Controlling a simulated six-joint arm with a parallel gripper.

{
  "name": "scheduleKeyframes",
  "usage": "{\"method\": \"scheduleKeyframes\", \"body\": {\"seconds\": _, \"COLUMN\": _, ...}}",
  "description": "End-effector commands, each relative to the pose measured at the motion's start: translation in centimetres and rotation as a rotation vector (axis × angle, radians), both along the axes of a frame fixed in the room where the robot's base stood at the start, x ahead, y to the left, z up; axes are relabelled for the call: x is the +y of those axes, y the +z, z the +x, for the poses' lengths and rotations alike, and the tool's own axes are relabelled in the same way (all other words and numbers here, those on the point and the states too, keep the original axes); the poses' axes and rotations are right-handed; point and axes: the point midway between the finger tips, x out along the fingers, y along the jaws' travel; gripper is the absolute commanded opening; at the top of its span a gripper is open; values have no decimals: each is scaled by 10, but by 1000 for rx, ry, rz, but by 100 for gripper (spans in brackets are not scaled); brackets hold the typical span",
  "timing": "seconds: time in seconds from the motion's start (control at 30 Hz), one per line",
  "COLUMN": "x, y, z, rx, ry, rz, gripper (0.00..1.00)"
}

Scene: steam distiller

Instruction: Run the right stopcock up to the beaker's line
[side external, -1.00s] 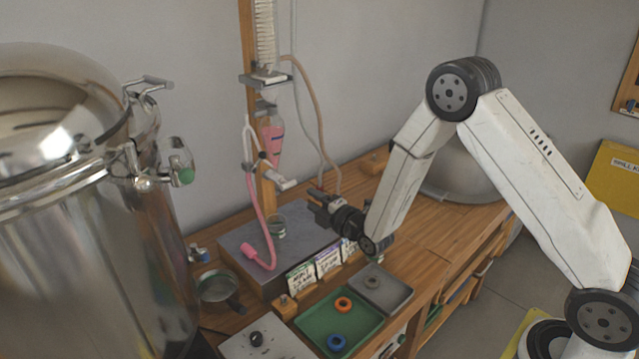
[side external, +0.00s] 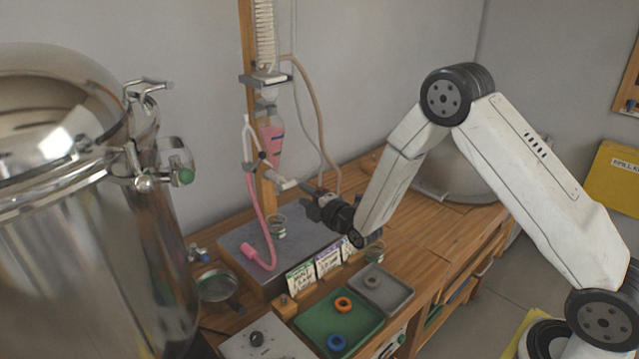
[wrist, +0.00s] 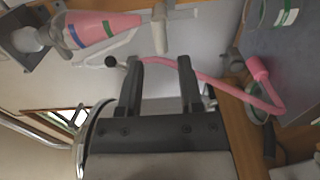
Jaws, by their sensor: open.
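The glass separator (side external: 274,140) with pink liquid hangs on the wooden post; its banded body also shows in the wrist view (wrist: 100,28). The white right stopcock (side external: 286,185) sits below it, and its pale handle shows in the wrist view (wrist: 160,28). My gripper (side external: 308,188) is open beside the stopcock; in the wrist view its fingers (wrist: 159,65) point at the handle, which lies around the gap between the tips. I cannot tell whether they touch. A small beaker (side external: 277,232) stands on the grey slab below, and its green-marked glass shows in the wrist view (wrist: 285,14).
A pink hose (side external: 258,205) curves down to the slab (side external: 232,243), left of the beaker. A glass jar (side external: 375,251) stands near my wrist. Labelled cards (side external: 328,263) and a green tray (side external: 318,325) lie in front. A large steel vessel (side external: 70,230) fills the left.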

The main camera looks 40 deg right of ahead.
Motion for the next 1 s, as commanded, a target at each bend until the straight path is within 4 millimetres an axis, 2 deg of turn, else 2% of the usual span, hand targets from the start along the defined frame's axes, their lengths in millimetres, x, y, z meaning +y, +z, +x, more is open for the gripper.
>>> {"method": "scheduleKeyframes", "body": {"seconds": 1.0, "x": 0, "y": 0, "z": 26, "rx": 0, "ry": 0, "rz": 0, "gripper": 47}}
